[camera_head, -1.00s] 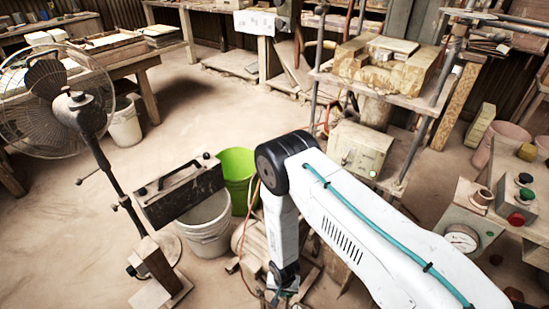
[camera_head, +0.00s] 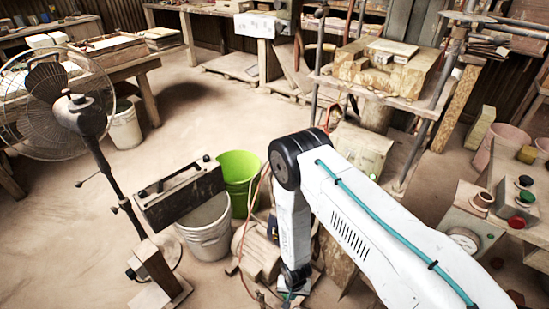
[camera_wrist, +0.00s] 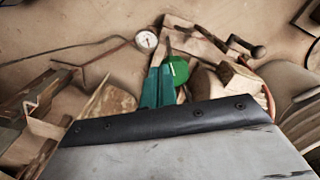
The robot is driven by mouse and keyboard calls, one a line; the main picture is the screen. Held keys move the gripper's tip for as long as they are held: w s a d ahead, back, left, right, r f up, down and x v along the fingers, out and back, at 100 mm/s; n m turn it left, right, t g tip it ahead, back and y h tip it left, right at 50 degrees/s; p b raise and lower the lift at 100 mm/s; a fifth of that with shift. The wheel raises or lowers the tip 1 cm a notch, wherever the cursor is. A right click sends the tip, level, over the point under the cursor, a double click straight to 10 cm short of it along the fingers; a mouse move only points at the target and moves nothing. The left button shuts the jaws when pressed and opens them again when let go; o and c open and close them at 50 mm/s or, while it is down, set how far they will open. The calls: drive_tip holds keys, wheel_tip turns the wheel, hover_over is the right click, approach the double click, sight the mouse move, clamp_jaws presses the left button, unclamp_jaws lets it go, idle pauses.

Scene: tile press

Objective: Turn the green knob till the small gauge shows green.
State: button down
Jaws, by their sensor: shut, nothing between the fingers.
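The green knob (camera_wrist: 179,70) shows in the wrist view, just right of the teal fingers of my gripper (camera_wrist: 158,88). The fingers are shut and empty, and look close beside the knob; I cannot tell whether they touch it. The small gauge (camera_wrist: 146,40) has a round white face and lies up and left of the knob. Its needle and colours are too small to read. In the head view my gripper (camera_head: 288,296) is only just visible at the bottom edge; the knob and small gauge cannot be made out there.
A grey plate with a dark bolted strip (camera_wrist: 165,122) fills the lower wrist view. A bright green bucket (camera_head: 238,172), a pale bucket (camera_head: 207,232) and a fan (camera_head: 50,105) stand left of my arm. A console with a larger gauge (camera_head: 465,239) stands right. Floor is clear at centre left.

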drive_tip(key=shift+f, duration=2.45)
drive_tip(key=shift+w, duration=0.2)
drive_tip(key=shift+a, duration=0.55)
drive_tip(key=shift+w+a, duration=0.25)
drive_tip(key=shift+a, duration=0.75)
drive_tip(key=shift+w+a, duration=0.1)
drive_tip(key=shift+w, duration=0.05)
drive_tip(key=shift+a, duration=0.1)
approach(284, 297)
drive_tip(key=shift+s+a+f, duration=0.2)
drive_tip(key=shift+s+f, duration=0.15)
drive_tip(key=shift+s, duration=0.1)
drive_tip(key=shift+s+a+f, duration=0.15)
drive_tip(key=shift+s+f, duration=0.15)
drive_tip(key=shift+s, duration=0.15)
